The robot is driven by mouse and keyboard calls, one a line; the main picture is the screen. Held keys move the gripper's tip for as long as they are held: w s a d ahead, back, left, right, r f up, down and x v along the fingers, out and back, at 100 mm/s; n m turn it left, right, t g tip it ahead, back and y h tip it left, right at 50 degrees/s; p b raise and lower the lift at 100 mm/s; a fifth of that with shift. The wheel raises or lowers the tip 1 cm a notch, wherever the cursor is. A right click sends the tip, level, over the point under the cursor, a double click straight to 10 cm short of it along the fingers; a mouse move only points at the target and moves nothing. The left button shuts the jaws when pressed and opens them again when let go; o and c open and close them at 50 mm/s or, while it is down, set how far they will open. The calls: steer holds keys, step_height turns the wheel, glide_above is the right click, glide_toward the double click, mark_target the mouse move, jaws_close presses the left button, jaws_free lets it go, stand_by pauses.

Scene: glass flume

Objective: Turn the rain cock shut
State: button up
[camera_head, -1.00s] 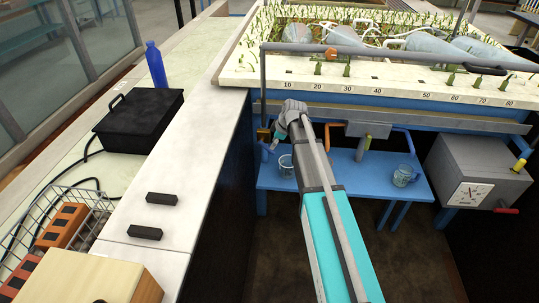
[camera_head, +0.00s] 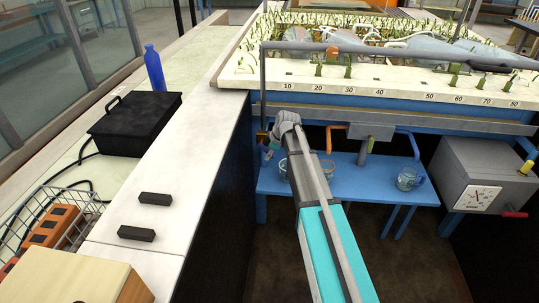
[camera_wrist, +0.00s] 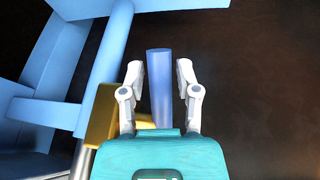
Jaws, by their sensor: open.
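The rain cock has a brass body (camera_head: 262,137) at the foot of the grey upright pipe (camera_head: 263,85), left of my arm in the head view. In the wrist view the brass body (camera_wrist: 105,118) sits at the left, partly behind my gripper. Its blue bar-like lever (camera_wrist: 158,85) stands between my two fingers. My gripper (camera_wrist: 160,75) is open, with one finger on each side of the lever and dark gaps showing on both sides. In the head view my wrist hides most of the gripper and lever.
A blue bench (camera_head: 330,187) with glass beakers (camera_head: 407,179) stands under the flume (camera_head: 375,93). Pale blue bars (camera_wrist: 105,60) run close on the left in the wrist view. A grey box with a dial (camera_head: 485,170) is at right. The dark floor is clear.

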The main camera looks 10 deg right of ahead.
jaws_close()
